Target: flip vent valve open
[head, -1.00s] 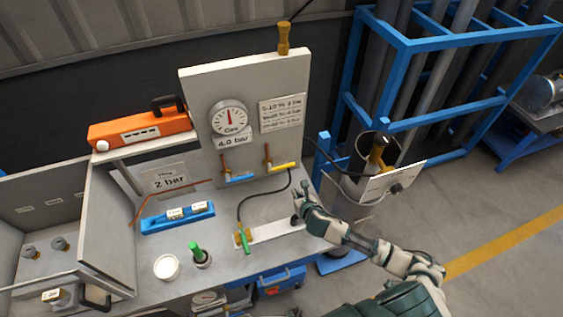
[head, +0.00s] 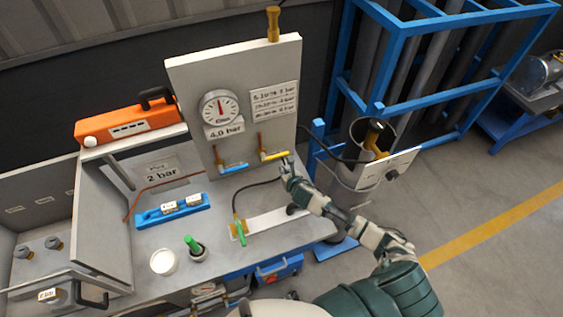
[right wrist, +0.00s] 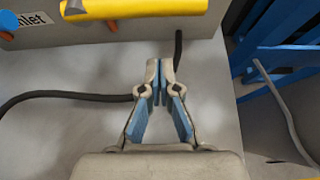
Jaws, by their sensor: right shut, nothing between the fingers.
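Two lever valves sit low on the grey upright panel (head: 262,90): one with a blue handle (head: 233,168) and one with a yellow handle (head: 274,156). Both handles lie roughly level, pointing right. I cannot read which is marked vent; a partly cut label ending in "nlet" (right wrist: 31,19) shows by the blue one in the right wrist view. My right gripper (head: 287,163) is shut and empty, close to the yellow handle's right end. In the right wrist view its fingertips (right wrist: 161,66) are together, below and apart from the yellow handle (right wrist: 140,8). My left gripper is out of view.
A black hose (right wrist: 60,97) runs across the bench behind my fingers. A gauge (head: 220,107) is on the panel above the valves. A green-handled valve (head: 241,233) stands on the bench front. A blue rack (head: 430,45) is at right.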

